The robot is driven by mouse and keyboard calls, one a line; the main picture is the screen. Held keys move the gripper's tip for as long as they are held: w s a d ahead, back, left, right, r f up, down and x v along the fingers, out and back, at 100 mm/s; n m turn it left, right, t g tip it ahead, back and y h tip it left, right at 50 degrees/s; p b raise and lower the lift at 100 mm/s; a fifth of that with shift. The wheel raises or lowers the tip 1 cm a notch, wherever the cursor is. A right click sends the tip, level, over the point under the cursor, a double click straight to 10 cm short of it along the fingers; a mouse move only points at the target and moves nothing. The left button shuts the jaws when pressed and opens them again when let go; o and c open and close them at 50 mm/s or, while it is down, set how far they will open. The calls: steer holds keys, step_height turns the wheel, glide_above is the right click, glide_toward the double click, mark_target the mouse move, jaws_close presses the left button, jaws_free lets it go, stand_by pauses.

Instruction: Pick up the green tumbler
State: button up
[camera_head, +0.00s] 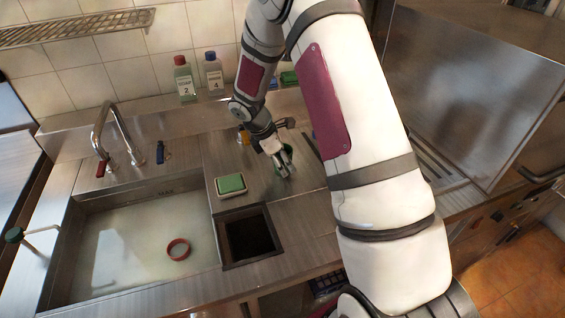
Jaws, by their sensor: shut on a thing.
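The green tumbler (288,151) is at my gripper (283,166), on the steel counter behind and to the right of the sponge. My gripper points down and is shut on the tumbler. I cannot tell whether the tumbler touches the counter or is slightly above it. My own arm crosses the right half of the view.
A sink (130,245) with a red ring (178,249) lies at left, beside a square dark opening (249,237). A green sponge (231,184) sits on a small dish. Bottles (185,80) stand at the back wall. A steel panel (480,95) rises at right.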

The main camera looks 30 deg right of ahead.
steer(key=shift+r, duration=0.1)
steer(key=shift+r, duration=0.45)
steer(key=r, duration=0.2)
steer(key=shift+s+a+r+b, duration=0.25)
steer(key=shift+s+r+b, duration=0.05)
steer(key=shift+s+b, duration=0.1)
steer(key=s+a, duration=0.2)
steer(key=s, duration=0.2)
steer(key=s+a+r, duration=0.1)
steer(key=s+a, duration=0.1)
steer(key=s, duration=0.3)
steer(key=s+a, duration=0.2)
steer(key=s, duration=0.2)
steer(key=shift+s+a+r+b, duration=0.15)
steer(key=shift+s+a+b, duration=0.1)
steer(key=shift+s+b, duration=0.1)
